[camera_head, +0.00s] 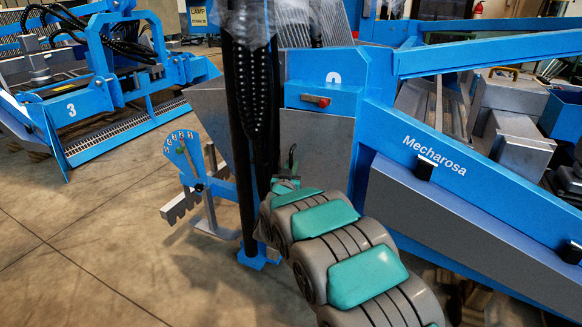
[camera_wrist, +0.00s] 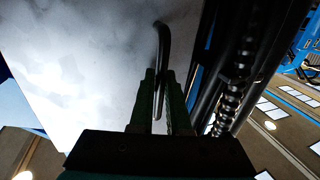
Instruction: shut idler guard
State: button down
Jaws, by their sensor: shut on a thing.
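The grey sheet-metal panel (camera_head: 318,150), which looks like the idler guard, hangs below a blue plate on the machine. Its plain face fills the left of the wrist view (camera_wrist: 80,55). A thin, dark bent handle (camera_wrist: 163,38) stands against that face. My gripper (camera_wrist: 160,80) has its two green fingers closed around the handle's lower part. In the head view my gripper (camera_head: 291,160) is small, at the panel's lower left, partly hidden behind my own arm. I cannot tell how far the panel stands from its frame.
A black post (camera_head: 243,130) with a ribbed hose stands just left of my gripper. A red latch (camera_head: 316,100) sits above the panel. A blue Mecharosa beam (camera_head: 450,175) runs along the right. The concrete floor (camera_head: 90,240) at the left is clear.

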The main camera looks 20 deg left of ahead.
jog(key=shift+w+a+r, duration=0.1)
jog(key=shift+w, duration=0.25)
jog(key=shift+w+a+p, duration=0.15)
jog(key=shift+w+p, duration=0.3)
jog(key=shift+w, duration=0.25)
jog(key=c, duration=0.9)
grip_release()
jog(key=shift+b+v, duration=0.55)
jog(key=shift+v, duration=3.4)
